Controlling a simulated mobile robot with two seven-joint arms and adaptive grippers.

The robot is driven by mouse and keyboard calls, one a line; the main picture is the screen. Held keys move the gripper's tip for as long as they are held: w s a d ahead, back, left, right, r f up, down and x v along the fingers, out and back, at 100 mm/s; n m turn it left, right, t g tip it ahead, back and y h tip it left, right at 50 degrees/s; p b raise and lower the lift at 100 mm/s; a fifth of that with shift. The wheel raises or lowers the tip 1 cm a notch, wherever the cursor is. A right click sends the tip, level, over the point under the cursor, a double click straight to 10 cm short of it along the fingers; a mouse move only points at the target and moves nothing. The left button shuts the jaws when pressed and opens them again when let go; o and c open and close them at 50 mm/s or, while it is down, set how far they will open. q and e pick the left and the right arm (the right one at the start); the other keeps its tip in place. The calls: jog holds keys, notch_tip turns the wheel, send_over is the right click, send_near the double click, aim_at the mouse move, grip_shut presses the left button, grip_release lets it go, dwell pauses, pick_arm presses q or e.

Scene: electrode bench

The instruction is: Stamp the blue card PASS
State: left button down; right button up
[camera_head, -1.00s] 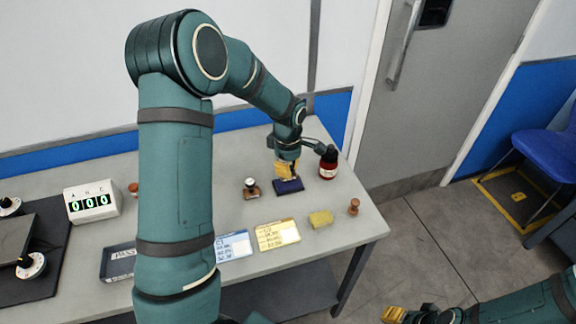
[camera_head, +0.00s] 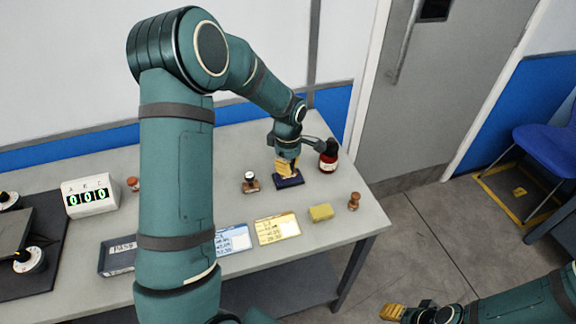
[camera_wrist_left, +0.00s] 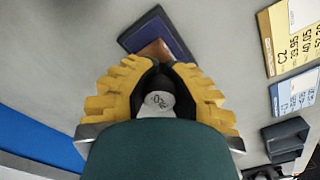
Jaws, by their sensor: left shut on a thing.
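My left gripper (camera_head: 287,168) is over the dark blue ink pad (camera_head: 290,182) at the bench's right end. In the left wrist view its yellow fingers (camera_wrist_left: 160,95) are shut on a stamp (camera_wrist_left: 159,99) with a dark handle and a pale, marked top. The stamp's brown base is over the pad (camera_wrist_left: 167,28); I cannot tell whether they touch. The blue card (camera_head: 235,239) lies near the front edge, partly hidden by my left arm; it also shows in the left wrist view (camera_wrist_left: 290,98). My right gripper (camera_head: 394,312) is low at the right, its opening unclear.
A yellow card (camera_head: 277,228), yellow block (camera_head: 321,212) and wooden stamp (camera_head: 354,201) lie along the front. Another stamp (camera_head: 250,182) stands left of the pad, a red bottle (camera_head: 328,161) right of it. A dark labelled tray (camera_head: 118,257) and counter box (camera_head: 90,197) are farther left.

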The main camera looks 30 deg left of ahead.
pick_arm(q)
jog(key=shift+f+b, duration=0.45)
jog(key=shift+f, duration=0.1)
dwell(1.4)
jog(key=shift+r+p, duration=2.4)
jog(key=shift+r, duration=1.15)
